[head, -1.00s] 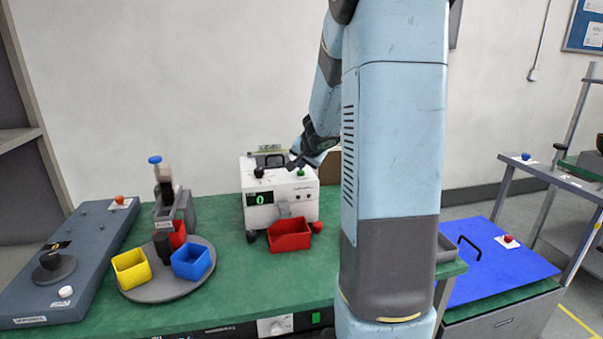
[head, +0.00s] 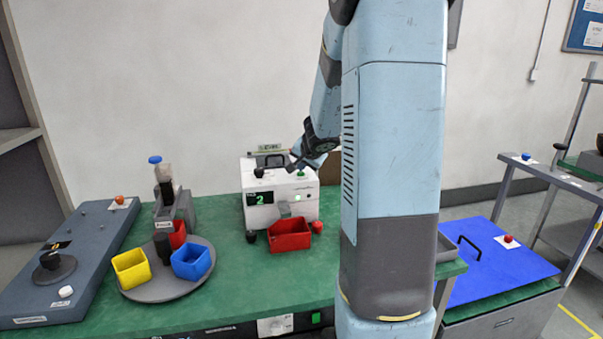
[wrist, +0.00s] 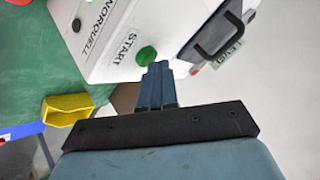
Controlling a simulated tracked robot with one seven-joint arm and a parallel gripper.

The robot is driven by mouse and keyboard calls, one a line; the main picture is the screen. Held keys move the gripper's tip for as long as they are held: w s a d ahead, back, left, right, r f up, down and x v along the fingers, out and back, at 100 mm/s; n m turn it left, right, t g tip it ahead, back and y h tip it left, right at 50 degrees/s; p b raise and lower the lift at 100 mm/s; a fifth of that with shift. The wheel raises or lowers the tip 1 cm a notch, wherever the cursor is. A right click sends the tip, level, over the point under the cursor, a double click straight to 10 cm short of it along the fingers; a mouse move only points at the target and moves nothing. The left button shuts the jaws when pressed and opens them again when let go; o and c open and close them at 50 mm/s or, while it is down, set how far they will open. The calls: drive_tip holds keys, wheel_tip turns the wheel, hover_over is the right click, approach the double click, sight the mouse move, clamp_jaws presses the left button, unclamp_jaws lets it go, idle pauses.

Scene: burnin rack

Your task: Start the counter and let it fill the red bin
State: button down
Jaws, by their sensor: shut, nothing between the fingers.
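The white counter (head: 270,214) stands on the green bench, and its display (head: 260,198) reads 2. Its green START button (head: 301,173) is on top, and also shows in the wrist view (wrist: 147,56). A red bin (head: 289,241) sits in front of the counter, below its chute (head: 285,209); I cannot make out its contents. My gripper (head: 293,164) is shut and empty over the counter top. In the wrist view its fingertips (wrist: 157,68) are beside the green button; I cannot tell if they touch it.
A round grey turntable (head: 160,291) at the left holds yellow (head: 131,269), blue (head: 191,263) and red (head: 178,235) bins. A grey-blue panel (head: 85,250) with a black knob lies further left. My arm hides the bench's right part.

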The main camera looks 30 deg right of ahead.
sight(302, 174)
drive_tip(key=shift+r, duration=0.85)
drive_tip(key=shift+r, duration=2.5)
